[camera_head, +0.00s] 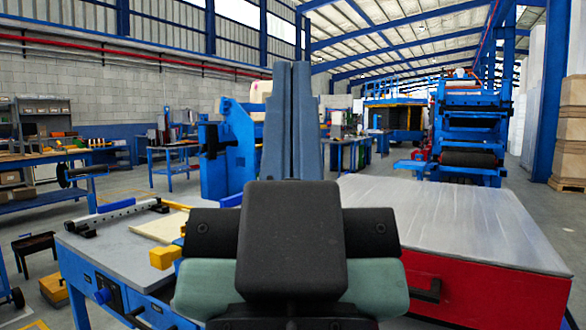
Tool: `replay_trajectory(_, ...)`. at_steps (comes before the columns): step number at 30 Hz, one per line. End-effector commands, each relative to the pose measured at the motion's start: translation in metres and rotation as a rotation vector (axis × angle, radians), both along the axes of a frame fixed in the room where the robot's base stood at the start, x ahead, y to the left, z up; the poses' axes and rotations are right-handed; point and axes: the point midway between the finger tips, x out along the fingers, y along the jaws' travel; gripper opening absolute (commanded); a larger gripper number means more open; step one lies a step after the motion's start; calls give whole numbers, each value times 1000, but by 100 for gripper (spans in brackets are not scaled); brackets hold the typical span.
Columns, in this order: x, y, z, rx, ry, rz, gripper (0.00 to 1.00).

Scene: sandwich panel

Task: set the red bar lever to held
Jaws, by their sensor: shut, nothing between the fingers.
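My gripper (291,68) stands upright in the centre of the head view, very near the camera. Its two blue-grey fingers lie together with only a thin dark line between them, and nothing shows in them. Its black body (291,235) hides the middle of the scene. I cannot make out a red bar lever anywhere in this view. My gripper is over the gap between a workbench at left and a red cabinet at right, touching neither as far as I can tell.
The blue workbench (110,248) holds a rail (120,213) and a yellow block (164,257). The red cabinet (480,296) has a metal top and a black handle (424,290). A blue machine (228,155) and a roller press (470,130) stand behind. Floor shows at far left.

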Motion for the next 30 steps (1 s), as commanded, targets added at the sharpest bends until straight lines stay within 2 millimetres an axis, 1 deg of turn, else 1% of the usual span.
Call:
replay_trajectory(1,0,0,31,0,-1,0,0)
replay_trajectory(9,0,0,126,0,-1,1,0)
replay_trajectory(19,0,1,237,-1,-1,2,0)
replay_trajectory(21,0,1,255,-1,-1,2,0)
replay_trajectory(24,0,1,271,-1,-1,2,0)
replay_trajectory(27,0,1,276,-1,-1,2,0)
replay_trajectory(30,0,1,275,-1,0,2,0)
